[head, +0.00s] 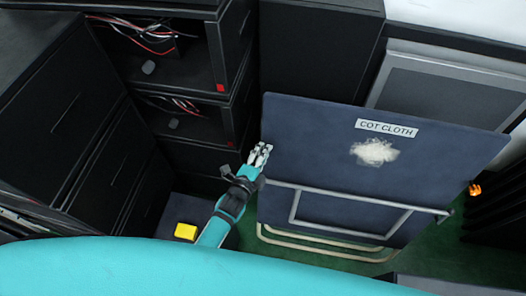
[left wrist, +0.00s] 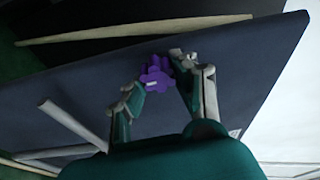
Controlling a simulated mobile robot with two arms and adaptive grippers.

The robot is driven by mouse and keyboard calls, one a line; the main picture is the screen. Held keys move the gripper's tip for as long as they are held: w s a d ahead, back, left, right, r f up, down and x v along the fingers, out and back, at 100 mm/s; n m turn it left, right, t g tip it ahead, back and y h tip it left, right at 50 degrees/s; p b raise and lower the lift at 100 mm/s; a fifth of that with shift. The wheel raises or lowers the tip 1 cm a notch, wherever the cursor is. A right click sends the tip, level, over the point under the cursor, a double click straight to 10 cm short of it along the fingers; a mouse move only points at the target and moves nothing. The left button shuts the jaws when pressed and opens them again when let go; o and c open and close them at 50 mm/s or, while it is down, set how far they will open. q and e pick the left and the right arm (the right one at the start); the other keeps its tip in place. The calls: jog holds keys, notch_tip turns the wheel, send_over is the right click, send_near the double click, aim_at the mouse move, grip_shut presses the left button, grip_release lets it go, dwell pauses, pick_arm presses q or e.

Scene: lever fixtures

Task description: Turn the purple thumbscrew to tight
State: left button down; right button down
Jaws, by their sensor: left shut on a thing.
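The purple thumbscrew (left wrist: 156,76) shows in the left wrist view, on the dark blue face of the cot cloth board (left wrist: 250,75). A pale mark shows on the thumbscrew. My left gripper (left wrist: 158,72) has a finger on each side of it and is shut on it. In the head view the left gripper (head: 260,152) is at the left edge of the board (head: 310,135), and the thumbscrew is hidden there. My right gripper is in neither view.
The board has a "COT CLOTH" label (head: 386,128), a whitish fuzzy patch (head: 374,152) and a metal frame (head: 350,226) low down. Black cabinets (head: 65,110) with open bays and wires stand left. A yellow block (head: 185,231) lies beside my left arm.

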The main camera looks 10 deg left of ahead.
pick_arm(q)
jog(key=shift+f+m, duration=0.1)
jog(key=shift+m, duration=0.4)
jog(key=c, duration=1)
grip_release()
jog(key=v, duration=1.2)
